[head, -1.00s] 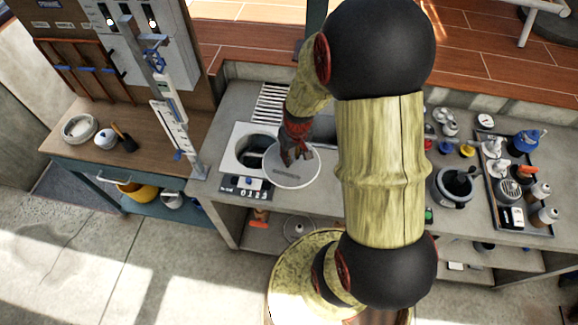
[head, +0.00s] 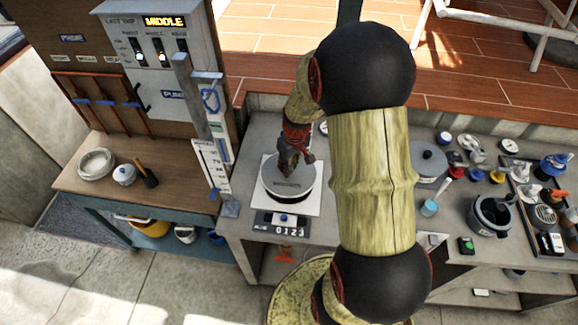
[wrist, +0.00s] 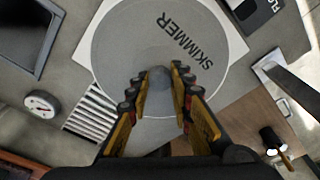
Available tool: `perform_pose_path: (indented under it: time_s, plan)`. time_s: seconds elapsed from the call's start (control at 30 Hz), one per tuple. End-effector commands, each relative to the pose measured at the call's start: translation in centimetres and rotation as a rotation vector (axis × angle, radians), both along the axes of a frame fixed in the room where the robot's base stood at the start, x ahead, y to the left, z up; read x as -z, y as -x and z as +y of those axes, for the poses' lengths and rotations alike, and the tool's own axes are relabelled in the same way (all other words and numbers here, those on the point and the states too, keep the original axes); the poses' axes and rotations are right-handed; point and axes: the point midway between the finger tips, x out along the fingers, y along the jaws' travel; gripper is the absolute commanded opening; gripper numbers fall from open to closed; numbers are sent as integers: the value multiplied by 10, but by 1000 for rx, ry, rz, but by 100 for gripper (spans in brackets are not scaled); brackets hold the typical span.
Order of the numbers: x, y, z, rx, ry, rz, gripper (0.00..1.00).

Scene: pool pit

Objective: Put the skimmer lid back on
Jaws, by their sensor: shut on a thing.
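The skimmer lid (head: 297,191) is a round grey disc with dark lettering. In the wrist view the lid (wrist: 125,50) reads "SKIMMER" and has a small round knob (wrist: 158,78) in its middle. The lid is over the square white skimmer plate (head: 311,206), whose corners show around the disc in the wrist view (wrist: 232,28). The opening is covered. I cannot tell whether the lid rests flush or hangs slightly above. My gripper (head: 287,172) is above the lid, with its fingers (wrist: 161,82) shut on either side of the knob.
A counter display (head: 284,219) sits in front of the plate. A vertical gauge post (head: 213,165) stands to the left. A slotted grate (wrist: 92,112) and a round dial (wrist: 42,103) lie near the plate. Pots, bottles and a tray (head: 553,215) fill the bench right of my arm.

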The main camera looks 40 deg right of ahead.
Motion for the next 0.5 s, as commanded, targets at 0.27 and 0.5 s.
perform_pose_path:
  time_s: [0.27,0.5]
  plan:
    - [15,0,0,-1,0,0,0]
    - [32,0,0,0,0,0,0]
